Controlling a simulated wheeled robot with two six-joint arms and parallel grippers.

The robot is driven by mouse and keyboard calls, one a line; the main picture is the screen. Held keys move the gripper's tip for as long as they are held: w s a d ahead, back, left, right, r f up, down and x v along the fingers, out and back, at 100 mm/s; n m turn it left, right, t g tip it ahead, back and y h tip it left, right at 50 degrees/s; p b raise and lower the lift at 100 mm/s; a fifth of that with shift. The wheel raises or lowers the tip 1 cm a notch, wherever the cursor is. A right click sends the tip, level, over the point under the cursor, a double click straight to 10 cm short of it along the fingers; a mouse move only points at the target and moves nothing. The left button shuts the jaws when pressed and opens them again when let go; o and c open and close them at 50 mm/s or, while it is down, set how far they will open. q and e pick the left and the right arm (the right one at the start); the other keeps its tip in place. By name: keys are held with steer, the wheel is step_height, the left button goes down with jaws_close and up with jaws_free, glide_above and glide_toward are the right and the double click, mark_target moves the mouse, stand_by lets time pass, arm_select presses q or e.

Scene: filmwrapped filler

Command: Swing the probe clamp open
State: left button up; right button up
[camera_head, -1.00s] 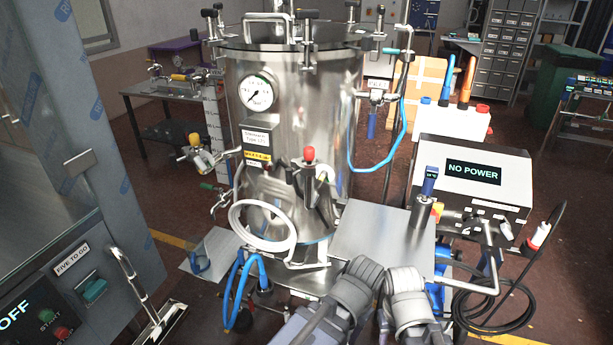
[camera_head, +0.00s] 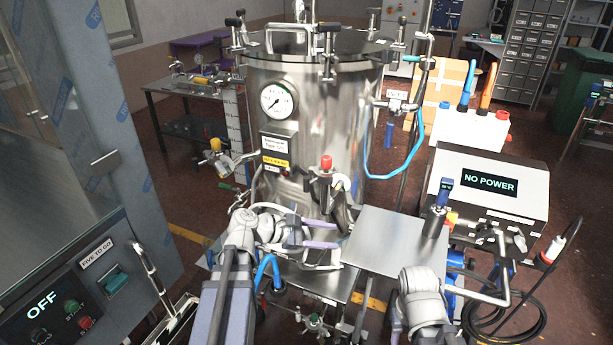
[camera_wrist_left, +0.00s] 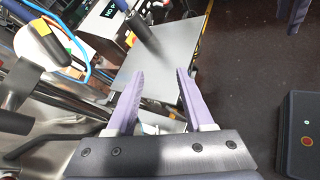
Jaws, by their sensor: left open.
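My left gripper (camera_head: 338,234) is open, with its purple fingers in front of the lower part of the steel vessel (camera_head: 330,115). Nothing shows between the fingertips in the left wrist view (camera_wrist_left: 160,73). A red-topped fitting (camera_head: 326,163) on a bracket stands at the vessel's front, just above the gripper. A blue-topped probe with a small display (camera_head: 443,190) stands upright at the right edge of the steel plate (camera_head: 385,240). I cannot tell which part is the probe clamp.
The grey unit reading NO POWER (camera_head: 488,190) stands right of the plate. A blue hose (camera_head: 395,165) hangs beside the vessel, and a black cable (camera_head: 505,320) coils on the floor. A wrapped cabinet (camera_head: 70,190) stands close at the left. The steel plate's middle is clear.

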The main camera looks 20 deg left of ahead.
mark_target(307, 184)
arm_select(q)
steer(key=w+a+r+n+t, duration=0.1)
steer(key=a+r+n+t, duration=0.75)
steer(key=a, duration=0.45)
steer(key=shift+n+g, duration=0.25)
steer(key=shift+g, duration=0.7)
steer(key=shift+r+p+x, duration=0.15)
steer(key=shift+r+x, duration=0.05)
steer(key=shift+x, duration=1.1)
steer(key=shift+r+p+x, duration=0.15)
steer(key=shift+r+x, duration=0.1)
steer(key=shift+x, duration=1)
steer(key=shift+r+p+x, duration=0.15)
steer(key=shift+r+x, duration=0.05)
steer(key=shift+x, duration=1.1)
steer(key=shift+w+a, duration=0.1)
steer(key=shift+a, duration=0.05)
steer(key=shift+c, duration=0.3)
jaws_close()
